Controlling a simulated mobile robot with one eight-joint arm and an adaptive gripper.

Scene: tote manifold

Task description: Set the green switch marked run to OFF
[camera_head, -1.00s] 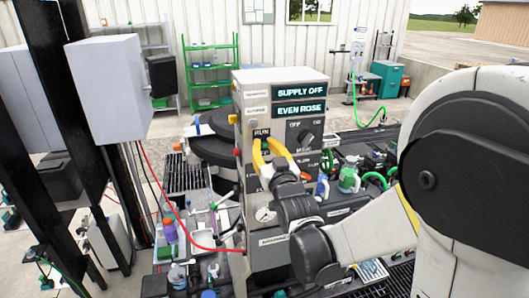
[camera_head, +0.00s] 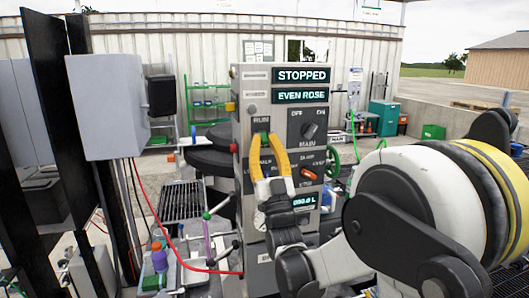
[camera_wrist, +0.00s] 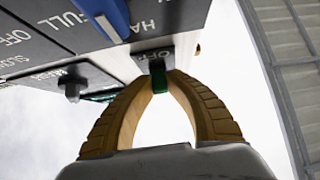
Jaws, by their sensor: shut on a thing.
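The green switch (camera_head: 264,134) sits on the grey control cabinet (camera_head: 242,105), just below the word RUN. The wrist view also shows the green switch (camera_wrist: 158,80), hanging from a dark plate with an upside-down OFF label beside it. My gripper (camera_head: 265,139) reaches up to the cabinet's front, its yellow fingers closed on the switch. In the wrist view my gripper (camera_wrist: 160,75) has its curved fingertips on either side of the switch. The upper display (camera_head: 303,75) reads STOPPED, and the lower display (camera_head: 300,96) reads EVEN ROSE.
A black knob (camera_head: 309,130) marked OFF and MAIN is to the right of the switch. In the wrist view a blue part (camera_wrist: 103,15) and a small dark knob (camera_wrist: 72,88) are close by on the left. A grey box (camera_head: 105,108) hangs further left, with a red hose below.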

